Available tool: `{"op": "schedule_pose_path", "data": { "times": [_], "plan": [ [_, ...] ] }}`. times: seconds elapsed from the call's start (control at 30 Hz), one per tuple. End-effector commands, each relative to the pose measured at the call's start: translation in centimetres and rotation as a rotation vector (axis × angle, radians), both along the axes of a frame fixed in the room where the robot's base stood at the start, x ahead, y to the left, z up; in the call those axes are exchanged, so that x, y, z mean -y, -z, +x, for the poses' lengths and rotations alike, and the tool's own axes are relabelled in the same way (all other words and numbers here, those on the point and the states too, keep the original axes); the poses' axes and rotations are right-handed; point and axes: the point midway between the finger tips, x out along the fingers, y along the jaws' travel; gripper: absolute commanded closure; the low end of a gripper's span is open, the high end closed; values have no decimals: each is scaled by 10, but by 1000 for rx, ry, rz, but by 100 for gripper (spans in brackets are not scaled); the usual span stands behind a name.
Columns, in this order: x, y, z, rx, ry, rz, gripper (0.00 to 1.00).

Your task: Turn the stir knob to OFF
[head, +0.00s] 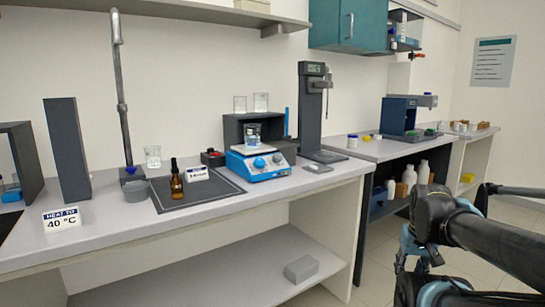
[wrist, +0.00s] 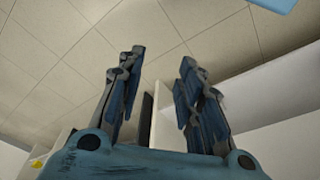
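A blue and white hotplate stirrer (head: 258,163) stands on the bench with two round pale knobs on its front face. The left knob (head: 259,163) and the right knob (head: 277,158) are too small for me to read their marks or settings. A glass beaker (head: 252,136) stands on the hotplate. My gripper (wrist: 158,72) shows in the wrist view with its two fingers apart and nothing between them. The gripper is away from the hotplate; in the head view my arm is at the lower right, in front of the bench.
A brown dropper bottle (head: 177,182) and a small white label card (head: 198,174) stand on the dark mat (head: 222,191) left of the hotplate. A "HEAT TO 40 °C" sign (head: 61,219) stands farther left. A grey block (head: 301,268) lies on the lower shelf.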

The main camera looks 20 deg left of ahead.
Motion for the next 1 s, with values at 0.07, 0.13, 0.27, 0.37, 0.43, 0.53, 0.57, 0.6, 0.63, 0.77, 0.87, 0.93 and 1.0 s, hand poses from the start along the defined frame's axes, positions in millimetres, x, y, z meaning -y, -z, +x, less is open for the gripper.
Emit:
{"op": "schedule_pose_path", "data": {
  "times": [0.07, 0.13, 0.27, 0.37, 0.43, 0.53, 0.57, 0.6, 0.63, 0.77, 0.87, 0.93, 1.0],
  "plan": [
    [0, 0, 0, 0, 0, 0, 67],
    [0, 0, 0, 0, 0, 0, 67],
    [0, -2, -2, 4, -1, 1, 51],
    [-4, -14, -2, 17, -9, 5, 47],
    [-9, -30, 10, 25, -20, 13, 47],
    [-27, -62, 35, 39, -45, 33, 47],
    [-33, -74, 44, 45, -54, 41, 47],
    [-41, -90, 57, 54, -66, 51, 47],
    [-48, -103, 67, 60, -75, 59, 47],
    [-82, -155, 108, 83, -113, 98, 47],
    [-113, -192, 138, 99, -143, 128, 47],
    [-137, -218, 157, 108, -163, 151, 47],
    [-162, -242, 176, 117, -183, 174, 47]
  ]
}}
